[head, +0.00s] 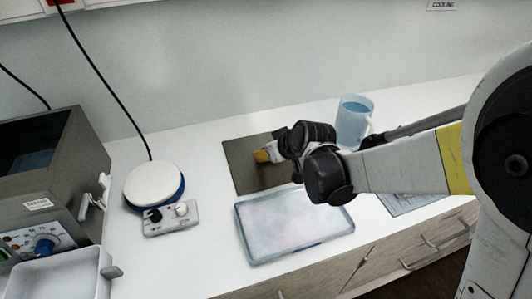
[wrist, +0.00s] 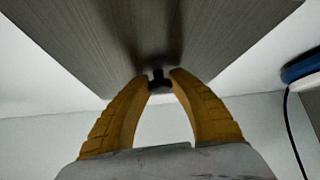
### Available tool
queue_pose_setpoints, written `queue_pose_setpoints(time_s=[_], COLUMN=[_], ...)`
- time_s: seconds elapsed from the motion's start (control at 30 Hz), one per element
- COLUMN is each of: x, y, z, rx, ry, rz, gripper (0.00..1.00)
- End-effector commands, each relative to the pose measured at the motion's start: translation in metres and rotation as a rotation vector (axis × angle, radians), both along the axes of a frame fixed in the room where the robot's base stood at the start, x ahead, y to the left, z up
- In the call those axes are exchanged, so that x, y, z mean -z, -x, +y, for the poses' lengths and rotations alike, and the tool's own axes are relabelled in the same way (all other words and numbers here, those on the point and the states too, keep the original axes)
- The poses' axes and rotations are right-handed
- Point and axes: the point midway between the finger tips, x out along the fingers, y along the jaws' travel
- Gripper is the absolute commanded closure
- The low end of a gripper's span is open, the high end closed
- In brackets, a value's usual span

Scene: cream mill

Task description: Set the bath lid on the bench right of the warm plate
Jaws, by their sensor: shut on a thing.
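The bath lid (head: 243,178) is a flat grey metal plate, to the right of the warm plate and behind the shallow tray in the head view. In the wrist view the lid (wrist: 215,40) fills the upper middle, with a dark knob (wrist: 158,80) between my yellow fingertips. My gripper (head: 262,156) is shut on this knob. I cannot tell whether the lid touches the bench or hovers just above it. The warm plate (head: 153,183) is a round white disc on a blue base. The bath (head: 45,150) stands open at the far left, with liquid inside.
A shallow grey tray (head: 295,224) lies near the bench's front edge. A blue jug (head: 352,122) stands behind my wrist. A small control box (head: 171,218) sits before the warm plate. A white bin (head: 62,278) is at lower left. Bare bench (head: 205,222) shows left of the tray.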

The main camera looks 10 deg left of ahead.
Motion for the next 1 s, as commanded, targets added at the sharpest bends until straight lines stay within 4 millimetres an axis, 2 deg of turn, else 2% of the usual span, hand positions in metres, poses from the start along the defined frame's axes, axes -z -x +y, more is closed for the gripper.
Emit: queue_pose_setpoints(time_s=[0.07,0.1,0.17,0.47,0.57,1.0], x=[0.003,0.004,0.003,0.002,-0.004,-0.071], y=[0.000,0.000,0.000,0.000,0.001,0.044], z=[0.000,0.000,0.000,0.000,-0.001,-0.047], rx=[0.000,0.000,0.000,0.000,0.000,0.001], ry=[0.000,0.000,0.000,0.000,0.000,-0.001], rz=[0.000,0.000,0.000,0.000,0.000,0.001], gripper=[1.00,0.71,0.54,0.54,0.54,0.54])
